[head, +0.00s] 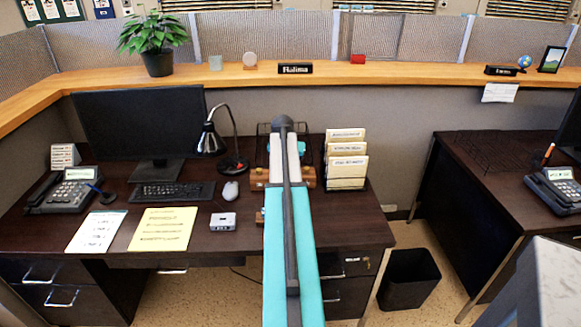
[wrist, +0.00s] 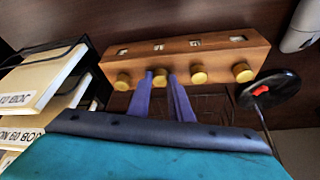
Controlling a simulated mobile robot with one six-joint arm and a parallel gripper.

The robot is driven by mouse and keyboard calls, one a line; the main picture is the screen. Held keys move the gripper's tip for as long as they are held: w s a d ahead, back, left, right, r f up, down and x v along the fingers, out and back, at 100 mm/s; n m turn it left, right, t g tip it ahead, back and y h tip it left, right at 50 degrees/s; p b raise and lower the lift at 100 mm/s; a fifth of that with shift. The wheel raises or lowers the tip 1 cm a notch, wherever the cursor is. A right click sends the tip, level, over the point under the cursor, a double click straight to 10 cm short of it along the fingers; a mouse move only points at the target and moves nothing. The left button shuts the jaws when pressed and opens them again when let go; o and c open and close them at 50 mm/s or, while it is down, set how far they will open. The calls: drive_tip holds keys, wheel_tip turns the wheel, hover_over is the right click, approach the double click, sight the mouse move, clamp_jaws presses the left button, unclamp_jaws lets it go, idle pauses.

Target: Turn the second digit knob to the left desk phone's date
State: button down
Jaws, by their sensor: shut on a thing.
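A wooden box with several brass knobs and small digit windows fills the top of the wrist view (wrist: 185,60). Its ends show on either side of my arm in the head view (head: 258,178). My gripper (wrist: 160,75) is shut on the second knob from the left in the wrist view (wrist: 160,82), one finger on each side. My arm hides the gripper in the head view. The digits are too small to read surely. The left desk phone (head: 66,192) stands at the desk's left end with a lit greenish display, its text unreadable here.
A black file rack with cream folders (head: 346,160) stands close to the box. A desk lamp (head: 211,140), mouse (head: 230,190), keyboard (head: 172,191) and small white device (head: 223,221) lie left of my arm. Another phone (head: 553,188) is on the right desk.

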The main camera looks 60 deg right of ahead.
drive_tip(key=c, duration=1.6)
unclamp_jaws()
drive_tip(key=shift+a+r, duration=0.1)
drive_tip(key=shift+b+v, duration=0.75)
drive_tip(key=shift+v, duration=6.05)
drive_tip(key=shift+r, duration=0.1)
